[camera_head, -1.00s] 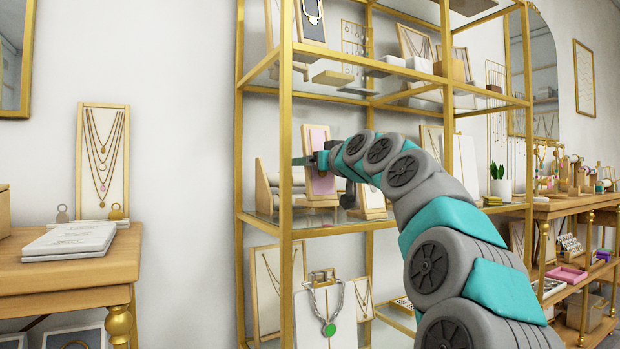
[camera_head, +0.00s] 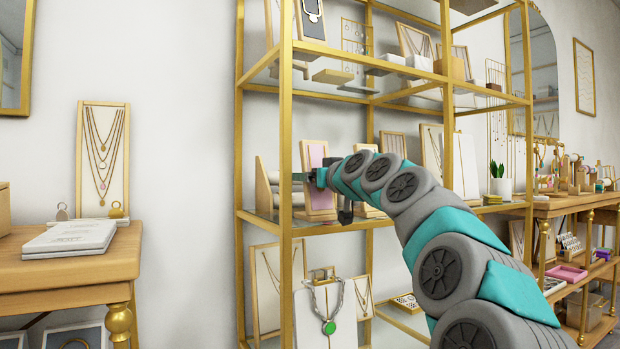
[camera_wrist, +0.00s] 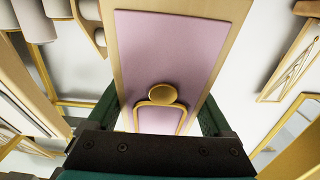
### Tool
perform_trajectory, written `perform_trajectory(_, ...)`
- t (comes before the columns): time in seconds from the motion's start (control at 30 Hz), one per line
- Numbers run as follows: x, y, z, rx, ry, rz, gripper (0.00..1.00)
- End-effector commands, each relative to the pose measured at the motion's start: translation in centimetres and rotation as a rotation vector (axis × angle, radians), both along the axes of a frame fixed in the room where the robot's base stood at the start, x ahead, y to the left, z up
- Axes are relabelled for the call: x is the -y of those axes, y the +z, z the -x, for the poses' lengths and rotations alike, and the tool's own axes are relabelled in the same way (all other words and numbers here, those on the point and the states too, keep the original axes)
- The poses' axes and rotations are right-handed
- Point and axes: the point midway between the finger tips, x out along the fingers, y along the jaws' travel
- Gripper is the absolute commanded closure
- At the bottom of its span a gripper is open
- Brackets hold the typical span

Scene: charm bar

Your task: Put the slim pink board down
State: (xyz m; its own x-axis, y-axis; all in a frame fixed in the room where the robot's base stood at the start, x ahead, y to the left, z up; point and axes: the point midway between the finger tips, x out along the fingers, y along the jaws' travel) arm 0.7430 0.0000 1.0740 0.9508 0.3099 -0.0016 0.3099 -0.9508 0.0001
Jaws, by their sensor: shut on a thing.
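The slim pink board (camera_head: 318,160) has a pale wooden frame and stands nearly upright at the gold shelf's middle level. My gripper (camera_head: 312,180) is around its lower part, at the front left of the shelf. In the wrist view the pink board (camera_wrist: 165,50) fills the middle, with a gold ornament on its face. The dark fingers of my gripper (camera_wrist: 160,118) sit on either side of the board and are shut on it. The board's lower end is partly hidden by my gripper, so I cannot tell whether it touches the shelf.
The gold shelf (camera_head: 285,120) has a front post close to the board. A wooden stand with pale rolls (camera_head: 264,187) is just left of the board. More necklace displays (camera_head: 432,150) stand to the right. A wooden table (camera_head: 70,270) is at far left.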

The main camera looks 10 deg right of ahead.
Motion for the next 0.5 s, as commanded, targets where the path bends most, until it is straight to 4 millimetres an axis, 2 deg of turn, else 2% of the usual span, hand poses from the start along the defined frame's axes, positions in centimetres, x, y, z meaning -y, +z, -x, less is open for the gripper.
perform_trajectory(0.2, 0.01, -0.32, 0.03, 0.002, 0.0, -0.001, 0.85)
perform_trajectory(0.23, 0.01, -0.31, 0.02, 0.001, 0.0, 0.0, 0.14)
perform_trajectory(0.37, 0.0, -0.19, 0.03, 0.001, 0.0, 0.0, 0.0)
perform_trajectory(0.5, 0.0, -0.19, 0.03, 0.001, 0.0, 0.0, 0.0)
